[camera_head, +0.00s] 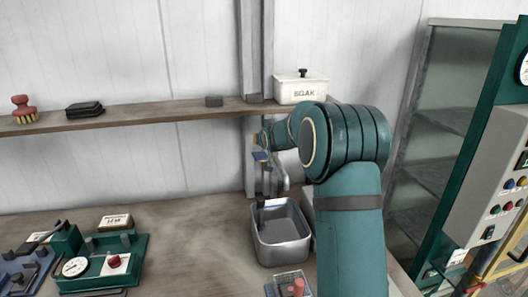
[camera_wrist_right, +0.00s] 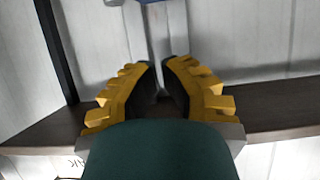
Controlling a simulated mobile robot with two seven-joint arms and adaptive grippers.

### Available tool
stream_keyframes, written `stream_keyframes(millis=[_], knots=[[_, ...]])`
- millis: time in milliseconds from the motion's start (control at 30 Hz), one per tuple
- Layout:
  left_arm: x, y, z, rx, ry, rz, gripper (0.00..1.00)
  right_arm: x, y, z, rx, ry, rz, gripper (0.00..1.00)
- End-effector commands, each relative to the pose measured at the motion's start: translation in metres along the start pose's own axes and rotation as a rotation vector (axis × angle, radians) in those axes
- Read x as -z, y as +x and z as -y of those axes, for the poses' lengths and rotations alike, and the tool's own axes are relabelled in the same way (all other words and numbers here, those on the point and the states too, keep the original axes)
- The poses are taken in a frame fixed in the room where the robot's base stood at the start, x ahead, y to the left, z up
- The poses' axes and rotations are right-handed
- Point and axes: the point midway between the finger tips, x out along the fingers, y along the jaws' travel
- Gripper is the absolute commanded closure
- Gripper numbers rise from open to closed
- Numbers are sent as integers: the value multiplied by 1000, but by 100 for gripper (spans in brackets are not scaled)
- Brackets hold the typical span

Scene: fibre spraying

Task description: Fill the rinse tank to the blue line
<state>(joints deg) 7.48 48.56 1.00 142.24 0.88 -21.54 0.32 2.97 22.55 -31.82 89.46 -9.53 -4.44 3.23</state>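The metal rinse tank (camera_head: 281,246) stands open on the worktop below my right arm. A dark strip shows inside its far wall. I cannot make out a blue line or a water level. My right gripper (camera_wrist_right: 157,66) has yellow fingers with dark pads, brought close together with a narrow gap and nothing visible between them. In the head view it is small and partly hidden by my arm, above and behind the tank. A blue part (camera_wrist_right: 160,1) shows beyond the fingertips at the top of the wrist view. Grey metal parts (camera_head: 280,178) hang above the tank. My left gripper is out of view.
A wall shelf (camera_head: 150,115) holds a brush (camera_head: 23,110), black pads (camera_head: 84,109) and a white SOAK box (camera_head: 300,90). Green gauge devices (camera_head: 103,264) stand at the left of the worktop. A small tray (camera_head: 288,284) is in front of the tank. A control panel (camera_head: 495,190) stands right.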

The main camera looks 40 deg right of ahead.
Motion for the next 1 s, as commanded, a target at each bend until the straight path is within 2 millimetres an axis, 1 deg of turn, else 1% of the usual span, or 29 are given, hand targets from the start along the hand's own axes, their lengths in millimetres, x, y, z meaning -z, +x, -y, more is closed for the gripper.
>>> stream_keyframes(millis=[33, 100, 200, 300, 400, 533, 867, 1000], knots=[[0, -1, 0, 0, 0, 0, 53, -1, 8, -1, -3, 0, 1, 100], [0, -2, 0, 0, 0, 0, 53, -1, 18, -2, -2, 2, 1, 100], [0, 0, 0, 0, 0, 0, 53, -18, 20, 0, 1, 0, 4, 100], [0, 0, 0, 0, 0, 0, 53, -29, 23, 0, 1, 0, 2, 100], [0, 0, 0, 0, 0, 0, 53, -35, 24, 0, 1, 1, 0, 100], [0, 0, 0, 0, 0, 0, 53, -39, 25, 0, 0, 1, 1, 100], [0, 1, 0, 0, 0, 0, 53, -39, 25, 0, 1, 1, -1, 100], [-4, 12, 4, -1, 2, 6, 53, -43, 28, 0, 1, 2, -23, 100]])
